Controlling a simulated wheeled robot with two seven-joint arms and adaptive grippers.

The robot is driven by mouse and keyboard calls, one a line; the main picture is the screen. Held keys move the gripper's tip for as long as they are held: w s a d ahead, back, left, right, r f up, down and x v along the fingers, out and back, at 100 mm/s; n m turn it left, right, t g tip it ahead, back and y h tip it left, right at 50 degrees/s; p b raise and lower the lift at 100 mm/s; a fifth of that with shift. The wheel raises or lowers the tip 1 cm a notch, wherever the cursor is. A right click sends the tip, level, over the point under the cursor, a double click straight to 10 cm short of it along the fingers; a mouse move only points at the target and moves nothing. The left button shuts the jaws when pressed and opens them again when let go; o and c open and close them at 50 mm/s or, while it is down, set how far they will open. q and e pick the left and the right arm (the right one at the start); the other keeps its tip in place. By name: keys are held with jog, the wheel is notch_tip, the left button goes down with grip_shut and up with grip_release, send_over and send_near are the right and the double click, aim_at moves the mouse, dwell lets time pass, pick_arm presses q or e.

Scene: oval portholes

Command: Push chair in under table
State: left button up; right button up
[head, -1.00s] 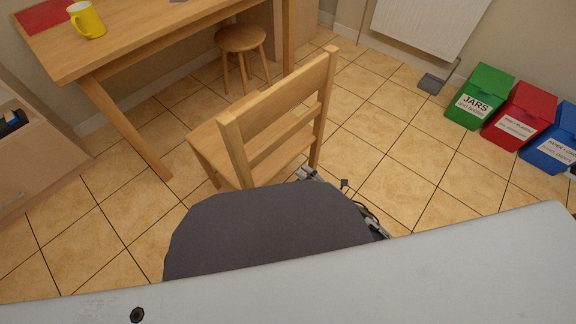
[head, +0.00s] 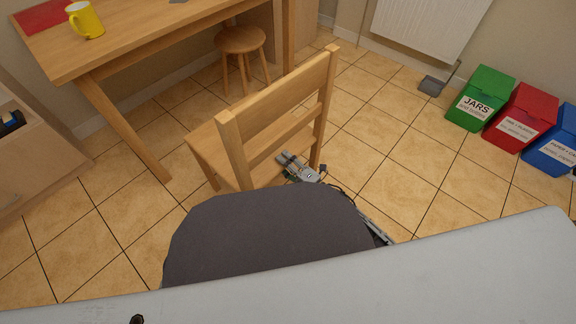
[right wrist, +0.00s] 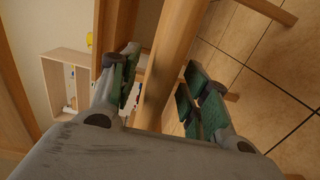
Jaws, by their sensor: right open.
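The wooden chair (head: 281,98) stands with its back toward me, its seat front near the wooden table (head: 140,42). A gap of floor shows between the chair legs and the table's slanted leg. My right gripper (head: 290,162) is low behind the chair, at its right rear leg. In the right wrist view, my right gripper (right wrist: 160,82) is open, with a wooden chair bar (right wrist: 168,62) passing between its fingers; I cannot tell whether either finger touches it. My left gripper is out of view.
A round stool (head: 241,40) stands under the table's far end. A yellow mug (head: 88,22) is on the tabletop. A cabinet (head: 35,160) is at left. Green (head: 480,98), red (head: 520,118) and blue (head: 555,142) bins line the right. Tiled floor between chair and bins is clear.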

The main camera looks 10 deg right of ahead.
grip_shut()
dwell(0.3)
dwell(0.3)
